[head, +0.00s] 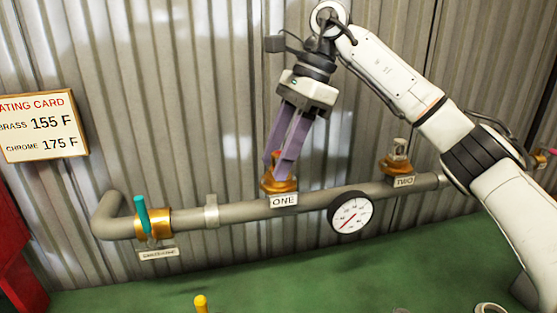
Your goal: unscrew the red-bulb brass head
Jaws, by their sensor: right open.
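A grey pipe (240,211) runs along the corrugated wall. At the label ONE (284,200), a brass fitting (279,186) sits on the pipe. My right gripper (277,160) comes down onto it from above with its purple fingers open. The fingertips are around or just in front of the top of this fitting and hide most of it. A little orange-red shows between them, but I cannot tell whether it is a red bulb. At TWO (404,181), a brass fitting (396,166) carries a pale grey head (399,148). My left gripper is out of view.
A round gauge (350,213) hangs on the pipe between ONE and TWO. A teal-handled valve (143,218) is at the left. A rating card (40,125) reads brass 155 F, chrome 175 F. A yellow-topped object (201,303) stands at the bottom edge. The green surface (270,272) is mostly clear.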

